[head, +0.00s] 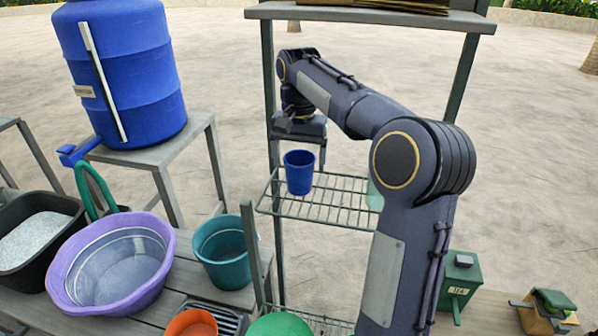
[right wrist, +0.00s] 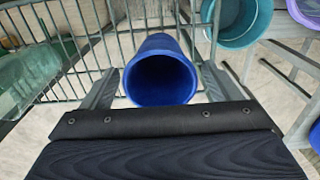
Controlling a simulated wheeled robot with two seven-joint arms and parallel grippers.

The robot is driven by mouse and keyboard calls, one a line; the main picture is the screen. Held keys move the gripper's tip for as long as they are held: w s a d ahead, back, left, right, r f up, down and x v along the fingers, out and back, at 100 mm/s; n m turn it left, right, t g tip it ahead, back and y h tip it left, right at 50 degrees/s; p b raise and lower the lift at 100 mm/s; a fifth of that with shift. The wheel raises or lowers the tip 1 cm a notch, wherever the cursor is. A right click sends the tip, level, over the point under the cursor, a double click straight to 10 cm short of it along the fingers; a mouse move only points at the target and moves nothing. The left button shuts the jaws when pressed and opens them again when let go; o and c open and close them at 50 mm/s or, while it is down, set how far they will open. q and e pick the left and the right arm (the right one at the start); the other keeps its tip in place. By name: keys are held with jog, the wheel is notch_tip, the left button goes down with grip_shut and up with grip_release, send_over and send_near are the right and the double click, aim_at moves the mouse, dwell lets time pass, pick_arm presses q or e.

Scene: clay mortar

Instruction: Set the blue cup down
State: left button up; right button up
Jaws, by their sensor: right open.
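The blue cup (head: 299,174) is upright at the wire rack shelf (head: 340,208), near its left end, and looks to be standing on the wires. In the right wrist view the cup (right wrist: 161,72) shows its open mouth, empty inside. My right gripper (head: 299,148) is above the cup, pointing down. Its two fingers (right wrist: 160,88) are apart, one on each side of the cup, with the cup between them. I cannot tell whether either finger touches it. My left gripper is not in view.
A pale green translucent vessel (head: 374,194) is right of the cup, partly behind my arm. A teal bucket (head: 224,266), a purple basin (head: 72,262) and a blue barrel (head: 130,75) are to the left. The rack's post (head: 251,255) rises near the cup.

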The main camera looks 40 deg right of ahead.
notch_tip(320, 180, up, 4)
jog(key=shift+s+f, duration=0.1)
jog(key=shift+f, duration=0.1)
jog(key=s+a+f+n+t+y, duration=0.25)
jog(key=s+a+n, duration=0.25)
jog(key=s+a, duration=0.5)
jog(key=s+a+f+n+t+b, duration=0.1)
jog(key=s+a+f+b, duration=0.1)
jog(key=s+a+f, duration=0.2)
jog(key=s+a+f+n+t+y+b, duration=0.1)
jog(key=s+a+f, duration=0.3)
jog(key=s+f, duration=0.5)
jog(key=shift+s+f+n+t+b, duration=0.25)
jog(key=shift+f+n+t+b, duration=0.3)
jog(key=shift+f+n, duration=0.45)
